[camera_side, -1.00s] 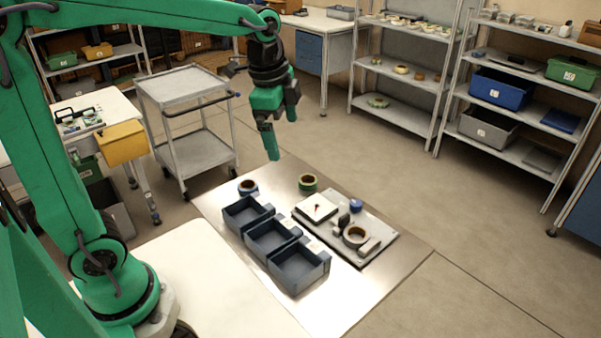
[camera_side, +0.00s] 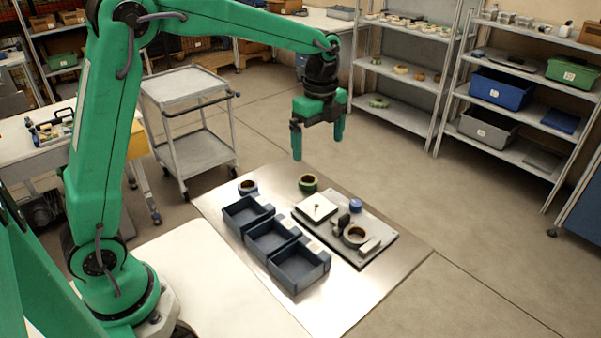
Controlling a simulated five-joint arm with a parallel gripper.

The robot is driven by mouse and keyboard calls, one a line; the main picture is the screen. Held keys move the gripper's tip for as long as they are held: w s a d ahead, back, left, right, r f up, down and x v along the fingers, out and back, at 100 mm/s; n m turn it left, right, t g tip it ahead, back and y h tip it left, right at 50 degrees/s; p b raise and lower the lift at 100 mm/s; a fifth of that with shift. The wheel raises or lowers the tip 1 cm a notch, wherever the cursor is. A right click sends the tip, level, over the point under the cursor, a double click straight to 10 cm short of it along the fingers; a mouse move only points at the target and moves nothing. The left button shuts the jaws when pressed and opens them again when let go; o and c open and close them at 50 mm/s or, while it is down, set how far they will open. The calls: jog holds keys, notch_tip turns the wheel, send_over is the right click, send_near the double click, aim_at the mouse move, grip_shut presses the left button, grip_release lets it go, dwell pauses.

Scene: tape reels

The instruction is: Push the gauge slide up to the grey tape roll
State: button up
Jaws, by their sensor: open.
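A grey gauge plate (camera_side: 380,235) lies on the metal sheet, right of the dark bins. A dark grey tape roll (camera_side: 355,236) with a pale rim lies on the plate. A small dark upright piece (camera_side: 343,221) stands close to the roll's upper left side. A light grey block (camera_side: 370,246) sits close to its lower right side. I cannot tell which of these two is the gauge slide, or whether either touches the roll. My gripper (camera_side: 318,146) hangs open and empty, fingers down, well above the work, behind the plate in this view.
A white square pad with a red mark (camera_side: 316,207) and a blue round piece (camera_side: 356,204) are on the plate. Several dark open bins (camera_side: 298,267) stand to its left. The metal sheet's right front is clear.

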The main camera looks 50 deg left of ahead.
notch_tip(320, 180, down, 10)
dwell(0.6)
jog(key=shift+r, duration=0.15)
dwell(0.6)
notch_tip(320, 180, up, 10)
dwell(0.8)
jog(key=shift+s, duration=0.1)
jog(key=s+r+n+t, duration=0.3)
jog(key=s+r+n, duration=0.4)
jog(key=s, duration=0.5)
jog(key=s+a+f+n+t, duration=0.1)
jog(key=s+f+n+t, duration=0.1)
jog(key=s+n, duration=0.9)
jog(key=shift+s+a+f+t, duration=0.15)
jog(key=shift+s+f+t, duration=0.15)
jog(key=shift+s, duration=0.25)
